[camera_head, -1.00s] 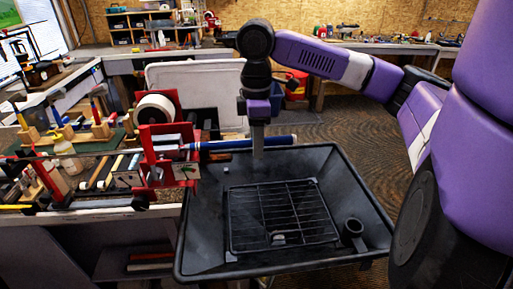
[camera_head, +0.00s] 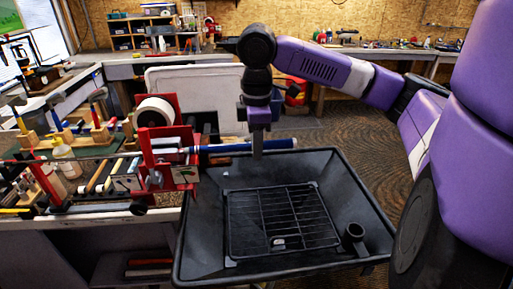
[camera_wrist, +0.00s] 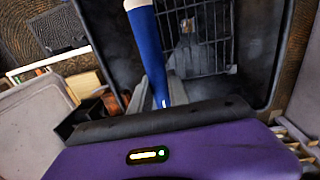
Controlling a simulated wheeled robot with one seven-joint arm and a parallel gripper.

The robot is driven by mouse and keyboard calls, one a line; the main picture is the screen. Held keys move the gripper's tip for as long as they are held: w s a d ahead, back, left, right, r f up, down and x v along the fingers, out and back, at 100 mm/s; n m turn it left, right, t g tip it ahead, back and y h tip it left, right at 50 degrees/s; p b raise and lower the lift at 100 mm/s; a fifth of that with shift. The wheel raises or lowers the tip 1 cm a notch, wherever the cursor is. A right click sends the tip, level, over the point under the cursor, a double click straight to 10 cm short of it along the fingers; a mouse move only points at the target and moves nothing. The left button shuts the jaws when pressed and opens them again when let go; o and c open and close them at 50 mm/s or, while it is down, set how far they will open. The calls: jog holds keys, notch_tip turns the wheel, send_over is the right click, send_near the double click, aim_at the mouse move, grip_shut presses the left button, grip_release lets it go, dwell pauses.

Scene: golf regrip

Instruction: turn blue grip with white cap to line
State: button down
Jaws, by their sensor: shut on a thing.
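The blue grip with its white cap (camera_head: 272,144) runs level out of the red clamp stand (camera_head: 168,160), over the back edge of the black basin. Its white cap end points right. My gripper (camera_head: 257,150) comes down from above and is shut on the blue grip near its middle. In the wrist view the blue grip (camera_wrist: 147,40) passes between my fingers, with its white end at the top. A small white mark shows on the grip near the fingers. The alignment line itself cannot be made out clearly.
The black basin (camera_head: 361,200) with a wire rack (camera_head: 283,222) lies below the grip, with a small black cup (camera_head: 354,236) at its right. The cluttered workbench (camera_head: 105,222) stands at left, with a white roll (camera_head: 154,112) behind the clamp.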

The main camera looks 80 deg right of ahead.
jog(key=shift+t+h+b, duration=0.6)
jog(key=shift+h+b, duration=0.8)
jog(key=shift+b, duration=0.25)
jog(key=c, duration=1.2)
grip_release()
jog(key=shift+o, duration=0.2)
